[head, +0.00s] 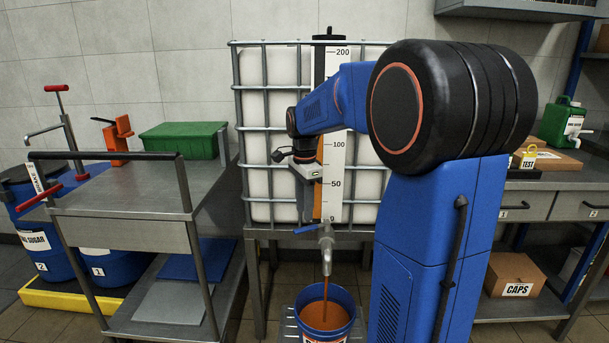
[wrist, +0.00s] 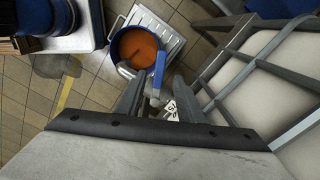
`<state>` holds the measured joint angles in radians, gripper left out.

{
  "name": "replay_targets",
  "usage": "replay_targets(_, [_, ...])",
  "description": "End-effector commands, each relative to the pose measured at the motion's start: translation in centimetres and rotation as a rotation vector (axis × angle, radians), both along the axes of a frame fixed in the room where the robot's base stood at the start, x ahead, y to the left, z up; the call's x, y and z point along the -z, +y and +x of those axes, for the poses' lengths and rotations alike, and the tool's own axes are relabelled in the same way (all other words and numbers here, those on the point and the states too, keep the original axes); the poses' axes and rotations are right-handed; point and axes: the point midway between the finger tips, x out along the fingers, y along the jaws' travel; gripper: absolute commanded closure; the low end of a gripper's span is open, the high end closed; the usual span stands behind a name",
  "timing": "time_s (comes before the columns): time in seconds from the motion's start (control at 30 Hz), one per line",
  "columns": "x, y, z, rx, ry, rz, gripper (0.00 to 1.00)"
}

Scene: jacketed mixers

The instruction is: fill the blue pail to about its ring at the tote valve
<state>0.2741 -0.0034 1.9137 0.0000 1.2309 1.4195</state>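The blue pail (head: 352,304) stands under the tote valve (head: 326,243). A brown stream (head: 325,289) runs from the spout into it. The brown liquid (head: 318,314) lies below the rim; I cannot make out the ring. The pail also shows in the wrist view (wrist: 116,50), with orange-brown liquid (wrist: 138,46) in it. The valve's blue handle (head: 308,229) points left, across the spout. My gripper (wrist: 158,98) is open above the valve, its fingers apart with the blue handle (wrist: 159,68) showing between and beyond them.
The white tote (head: 282,65) stands in a metal cage with a scale strip (head: 334,120) on its front. The pail rests on a grey slatted platform (wrist: 172,45). A steel cart (head: 125,195) stands left, a bench with boxes right.

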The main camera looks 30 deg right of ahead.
Motion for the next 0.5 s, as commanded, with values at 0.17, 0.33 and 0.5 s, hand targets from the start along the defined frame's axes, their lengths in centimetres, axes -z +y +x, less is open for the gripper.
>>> replay_targets(0.17, [-3.8,0.0,0.0,0.000,-0.003,-0.001,0.66])
replay_targets(0.33, [-7.1,0.0,0.0,0.000,-0.003,0.000,0.66])
replay_targets(0.5, [-9.9,0.0,0.0,0.000,-0.001,0.000,0.66])
